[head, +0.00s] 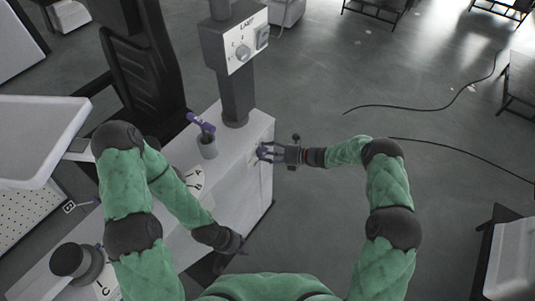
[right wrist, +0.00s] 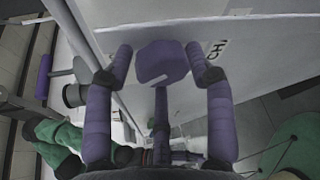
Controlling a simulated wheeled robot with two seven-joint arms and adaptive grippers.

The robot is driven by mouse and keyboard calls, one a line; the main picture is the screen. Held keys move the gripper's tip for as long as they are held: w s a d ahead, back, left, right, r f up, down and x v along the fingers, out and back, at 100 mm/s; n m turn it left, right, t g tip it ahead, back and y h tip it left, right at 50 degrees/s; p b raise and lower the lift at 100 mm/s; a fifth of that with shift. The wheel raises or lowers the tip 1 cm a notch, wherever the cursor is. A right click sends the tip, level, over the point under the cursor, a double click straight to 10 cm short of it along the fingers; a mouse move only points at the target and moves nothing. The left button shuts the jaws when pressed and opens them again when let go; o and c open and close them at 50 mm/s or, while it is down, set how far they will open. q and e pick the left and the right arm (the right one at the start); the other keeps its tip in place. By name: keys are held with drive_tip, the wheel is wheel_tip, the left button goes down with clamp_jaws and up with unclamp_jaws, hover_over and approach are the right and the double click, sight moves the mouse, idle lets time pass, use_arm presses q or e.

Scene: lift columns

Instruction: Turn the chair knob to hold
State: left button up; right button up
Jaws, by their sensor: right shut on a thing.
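My right gripper (head: 264,154) reaches in from the right with its purple fingers at the side face of the white cabinet (head: 258,190). In the right wrist view the fingers (right wrist: 162,65) are close to the white panel, beside a partly hidden label that reads "CH".
A grey column carries a panel (head: 236,42) with a dial and a lettered label. A grey cup (head: 207,146) with a purple-topped lever stands on the cabinet. A black chair (head: 145,80) is behind, and a dark round knob (head: 72,262) is lower left.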

drive_tip(key=m+b, duration=0.1)
drive_tip(key=m, duration=0.1)
drive_tip(key=m+y+b, duration=0.1)
drive_tip(key=w+m+y+b, duration=0.1)
drive_tip(key=m, duration=0.1)
drive_tip(key=shift+d+f+m, duration=0.15)
drive_tip(key=shift+d+m, duration=0.15)
idle(0.4)
drive_tip(key=o, duration=1.1)
drive_tip(key=shift+f, duration=0.2)
drive_tip(key=shift+s, duration=0.15)
drive_tip(key=v, duration=1.2)
drive_tip(key=shift+w+f, duration=0.2)
